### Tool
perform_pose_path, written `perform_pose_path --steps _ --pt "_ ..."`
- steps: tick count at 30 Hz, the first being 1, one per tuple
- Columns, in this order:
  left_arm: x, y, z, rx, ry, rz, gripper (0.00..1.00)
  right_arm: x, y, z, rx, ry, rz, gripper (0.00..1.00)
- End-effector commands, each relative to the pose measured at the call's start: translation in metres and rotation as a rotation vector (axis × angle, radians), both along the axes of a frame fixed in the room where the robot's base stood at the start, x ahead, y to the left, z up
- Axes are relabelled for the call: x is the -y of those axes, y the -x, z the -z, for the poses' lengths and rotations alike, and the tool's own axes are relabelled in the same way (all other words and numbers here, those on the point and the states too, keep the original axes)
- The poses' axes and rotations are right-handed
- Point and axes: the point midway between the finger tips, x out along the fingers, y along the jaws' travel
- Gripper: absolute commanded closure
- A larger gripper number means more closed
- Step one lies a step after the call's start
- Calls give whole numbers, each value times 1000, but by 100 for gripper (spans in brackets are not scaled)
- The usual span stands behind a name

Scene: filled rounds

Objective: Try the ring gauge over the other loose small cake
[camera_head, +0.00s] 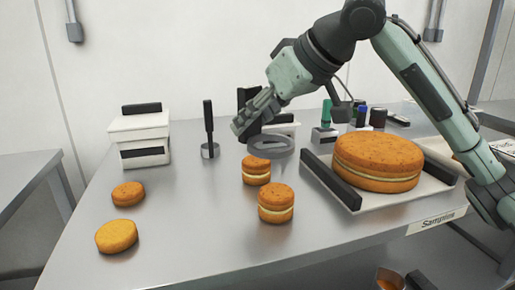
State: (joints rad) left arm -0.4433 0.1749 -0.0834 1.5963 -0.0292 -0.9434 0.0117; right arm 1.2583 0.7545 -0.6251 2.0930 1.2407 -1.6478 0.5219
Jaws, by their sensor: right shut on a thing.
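My right gripper (250,118) is shut on the black upright handle of the ring gauge. The grey ring gauge (270,145) hangs flat below the fingers, just behind and slightly right of the rear filled small cake (256,165); it is around no cake. I cannot tell its exact height above the table. A second filled small cake (276,204) stands nearer the front. Both have two orange layers with pale filling. Two plain orange rounds lie at left, one behind (128,194) and one in front (116,236). My left gripper is not in view.
A large filled cake (378,160) sits on a tray (402,200) with black handles, labelled "Samples", at right. A black-handled tool (209,140) and a white lidded box (140,137) stand behind. Small bottles (360,116) are at the back. The front middle table is clear.

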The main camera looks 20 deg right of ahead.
Motion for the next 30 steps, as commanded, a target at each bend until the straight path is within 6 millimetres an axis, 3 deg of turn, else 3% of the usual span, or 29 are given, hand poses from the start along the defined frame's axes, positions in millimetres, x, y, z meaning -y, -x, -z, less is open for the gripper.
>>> perform_pose_path --steps 3,9,30 --pt "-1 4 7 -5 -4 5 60 -3 -39 -8 -1 -9 1 93" --pt "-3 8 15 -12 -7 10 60 -5 -80 -9 -13 2 -2 93" --pt "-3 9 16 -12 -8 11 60 -3 -86 33 -15 8 -1 93"
